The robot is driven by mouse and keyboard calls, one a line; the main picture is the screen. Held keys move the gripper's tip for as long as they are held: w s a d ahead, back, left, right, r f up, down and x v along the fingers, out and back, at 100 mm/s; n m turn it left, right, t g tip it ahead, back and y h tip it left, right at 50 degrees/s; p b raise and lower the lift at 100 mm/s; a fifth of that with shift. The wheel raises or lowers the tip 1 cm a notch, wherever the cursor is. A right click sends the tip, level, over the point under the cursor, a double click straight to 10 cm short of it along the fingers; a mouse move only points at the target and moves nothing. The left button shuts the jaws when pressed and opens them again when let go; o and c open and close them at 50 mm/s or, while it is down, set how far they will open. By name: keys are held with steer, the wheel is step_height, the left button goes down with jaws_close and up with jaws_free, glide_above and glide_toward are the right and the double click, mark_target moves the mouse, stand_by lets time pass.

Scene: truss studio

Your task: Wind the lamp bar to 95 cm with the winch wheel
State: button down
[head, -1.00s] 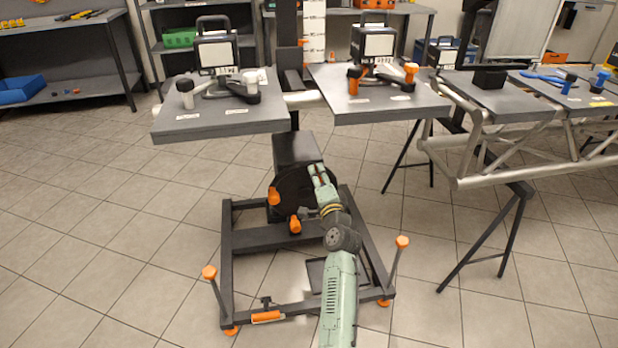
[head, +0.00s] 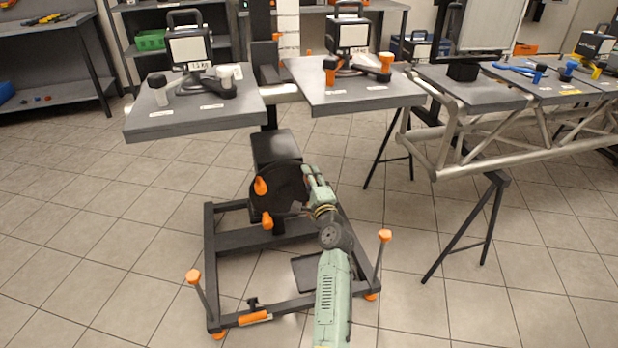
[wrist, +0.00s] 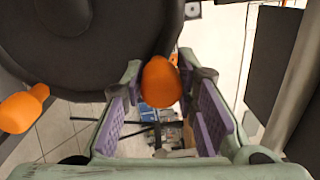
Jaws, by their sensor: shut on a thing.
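The winch wheel (head: 284,190) is a dark disc with orange knobs, low on the front of the stand. In the wrist view, the wheel (wrist: 90,40) fills the upper left. My gripper (head: 308,172) is at the wheel's right side. In the wrist view, my gripper (wrist: 163,100) has its purple-padded fingers on either side of an orange knob (wrist: 160,82) and is shut on it. The pale lamp bar (head: 284,91) crosses the mast behind two grey boards, and lamps (head: 190,46) stand over these. A white scale (head: 288,25) runs up the mast; its figures are unreadable.
The stand's dark base frame (head: 210,270) has orange-topped screws (head: 385,236) at its corners. A truss (head: 440,150) on black trestle legs stands at the right. Open tiled floor lies to the left. A workbench (head: 60,85) stands at the back left.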

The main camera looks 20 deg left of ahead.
steer(key=shift+w+d+f, duration=0.15)
steer(key=shift+w+d, duration=0.1)
steer(key=shift+d, duration=0.35)
steer(key=c, duration=1.5)
jaws_free()
steer(key=shift+w+f, duration=0.1)
steer(key=shift+f, duration=0.05)
steer(key=shift+o, duration=1.3)
steer(key=shift+s+a, duration=0.2)
steer(key=shift+a, duration=0.1)
steer(key=v, duration=1.2)
